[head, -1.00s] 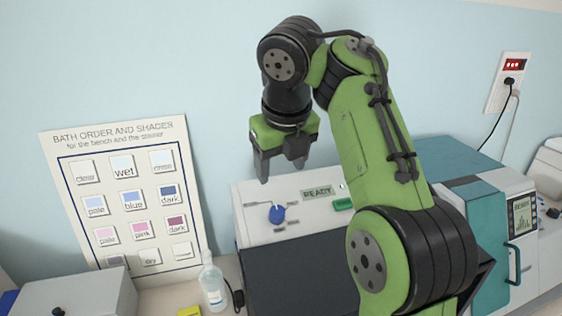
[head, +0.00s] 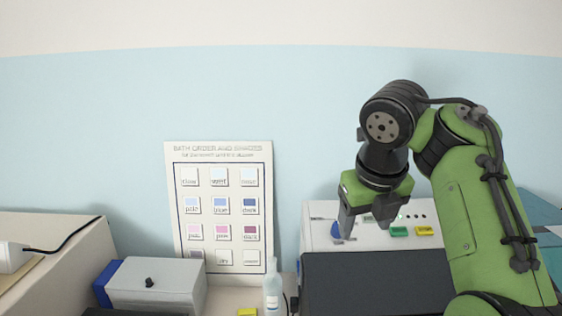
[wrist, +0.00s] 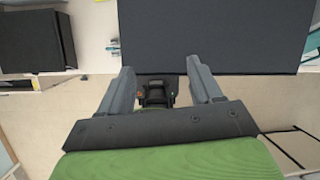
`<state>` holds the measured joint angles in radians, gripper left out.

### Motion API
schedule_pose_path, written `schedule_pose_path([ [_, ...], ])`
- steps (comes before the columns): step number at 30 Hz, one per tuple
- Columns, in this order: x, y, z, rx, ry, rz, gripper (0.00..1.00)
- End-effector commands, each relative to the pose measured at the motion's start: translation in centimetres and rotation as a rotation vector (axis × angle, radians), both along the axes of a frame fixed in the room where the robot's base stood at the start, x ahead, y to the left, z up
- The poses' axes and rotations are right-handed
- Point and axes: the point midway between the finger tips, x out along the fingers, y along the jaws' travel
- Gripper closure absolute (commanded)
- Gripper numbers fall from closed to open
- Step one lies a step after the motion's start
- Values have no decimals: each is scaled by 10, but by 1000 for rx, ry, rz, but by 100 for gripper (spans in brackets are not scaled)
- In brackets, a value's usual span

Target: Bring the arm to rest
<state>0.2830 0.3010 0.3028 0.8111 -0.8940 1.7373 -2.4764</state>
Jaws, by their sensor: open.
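My green arm stands on the right of the head view, bent at the elbow. My gripper (head: 365,232) hangs pointing down in front of the white panel of the machine (head: 317,232). Its two grey fingers are apart with nothing between them. In the wrist view my gripper (wrist: 163,88) also shows open and empty, with the floor and a dark machine top (wrist: 205,35) beyond it. The fingers hide part of the panel and its blue knob (head: 337,231).
A shade chart (head: 222,205) leans on the wall. A clear bottle (head: 272,290), a grey box (head: 152,285) and a yellow item (head: 247,312) stand left of the machine. Green and yellow buttons (head: 424,231) are close to the gripper. Wall space above is clear.

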Motion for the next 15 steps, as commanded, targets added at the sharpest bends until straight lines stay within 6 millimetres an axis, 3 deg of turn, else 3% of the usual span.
schedule_pose_path([
  [8,-20,20,-12,126,9,-244,36],
  [15,-48,40,-32,297,23,-611,36],
])
